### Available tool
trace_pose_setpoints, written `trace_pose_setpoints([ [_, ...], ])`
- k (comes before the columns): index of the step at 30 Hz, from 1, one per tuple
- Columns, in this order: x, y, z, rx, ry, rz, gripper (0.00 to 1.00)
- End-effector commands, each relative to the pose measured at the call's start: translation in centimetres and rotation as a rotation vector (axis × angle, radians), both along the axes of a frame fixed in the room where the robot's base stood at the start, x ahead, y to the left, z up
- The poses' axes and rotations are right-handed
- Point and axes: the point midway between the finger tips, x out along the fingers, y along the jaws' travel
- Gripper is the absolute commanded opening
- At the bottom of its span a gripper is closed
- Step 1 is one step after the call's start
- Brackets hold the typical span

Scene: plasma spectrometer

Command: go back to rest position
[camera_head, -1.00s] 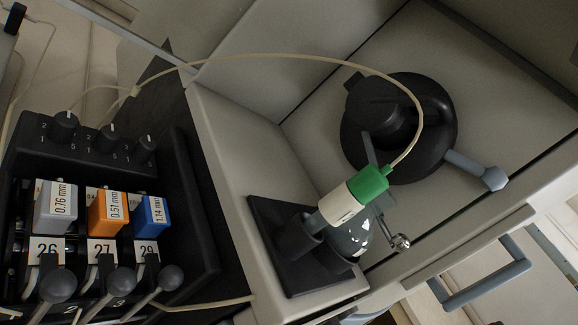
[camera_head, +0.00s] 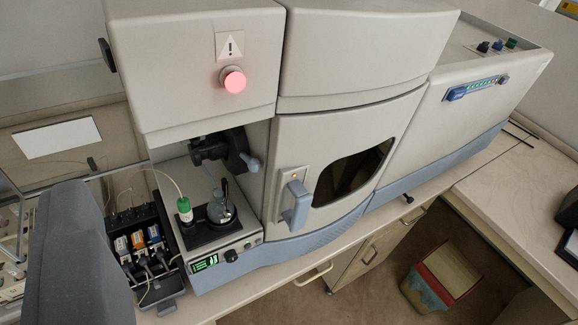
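My gripper does not show in this view. The plasma spectrometer (camera_head: 350,72) is seen from above and at a slant, a large pale grey machine with a blue-grey base. In its open bay at the left, a green-capped bottle (camera_head: 184,211) with a pale tube stands on a black holder beside a glass flask (camera_head: 220,208). The pump (camera_head: 148,221) with white, orange and blue clips stands left of the bay. The door (camera_head: 298,150) with a blue handle (camera_head: 296,205) looks closed.
A large dark grey form (camera_head: 68,255) fills the lower left, close to the view. A red lit button (camera_head: 232,80) sits on the machine's upper left. A bin (camera_head: 440,277) stands on the floor at the lower right. The right-hand counter (camera_head: 520,195) has clear room.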

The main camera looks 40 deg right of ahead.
Motion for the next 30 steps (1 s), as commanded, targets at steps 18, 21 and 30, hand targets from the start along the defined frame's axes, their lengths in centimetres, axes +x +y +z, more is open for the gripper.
trace_pose_setpoints([
  [18,0.1,0.0,-3.9,0.000,0.001,0.001,0.36],
  [21,0.1,0.0,-4.0,0.000,0.001,0.001,0.36],
  [30,0.1,0.0,-4.0,0.000,0.001,0.001,0.36],
])
